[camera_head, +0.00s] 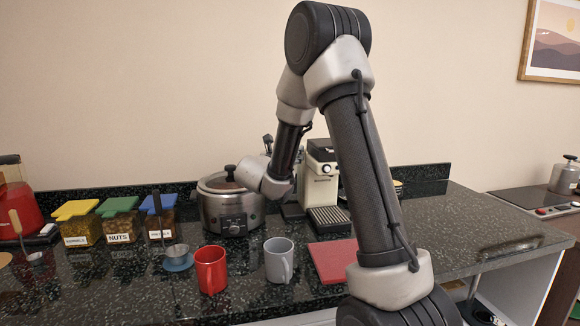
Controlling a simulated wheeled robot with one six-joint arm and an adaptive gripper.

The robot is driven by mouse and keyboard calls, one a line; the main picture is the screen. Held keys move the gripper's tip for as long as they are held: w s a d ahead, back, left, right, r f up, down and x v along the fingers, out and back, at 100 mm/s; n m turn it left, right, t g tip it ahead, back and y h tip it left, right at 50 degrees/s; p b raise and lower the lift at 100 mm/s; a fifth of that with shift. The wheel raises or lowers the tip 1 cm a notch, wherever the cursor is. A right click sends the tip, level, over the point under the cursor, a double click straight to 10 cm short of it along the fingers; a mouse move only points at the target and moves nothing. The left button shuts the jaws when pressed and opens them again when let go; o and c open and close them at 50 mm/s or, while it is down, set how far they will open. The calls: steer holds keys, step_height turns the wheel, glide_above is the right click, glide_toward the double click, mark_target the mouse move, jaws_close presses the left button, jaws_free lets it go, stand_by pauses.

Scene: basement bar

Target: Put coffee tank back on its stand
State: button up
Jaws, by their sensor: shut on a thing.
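A cream and black coffee machine (321,178) stands against the wall behind my arm, with its dark drip tray (328,216) in front. My forearm and wrist cover its left side. I cannot make out a separate coffee tank or its stand. My wrist hangs just left of the machine, in front of the right side of a steel cooker. My gripper's fingers are hidden behind the wrist, so what they hold does not show.
The steel cooker (227,208) stands left of the machine. A red mug (211,270), a grey mug (278,260) and a red board (334,260) lie along the front. Lidded containers (119,220) stand at left. The speckled counter (450,222) is clear at right.

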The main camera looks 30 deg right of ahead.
step_height(320, 180, down, 4)
steer(key=shift+f, duration=0.1)
steer(key=o, duration=1.5)
steer(key=v, duration=1.2)
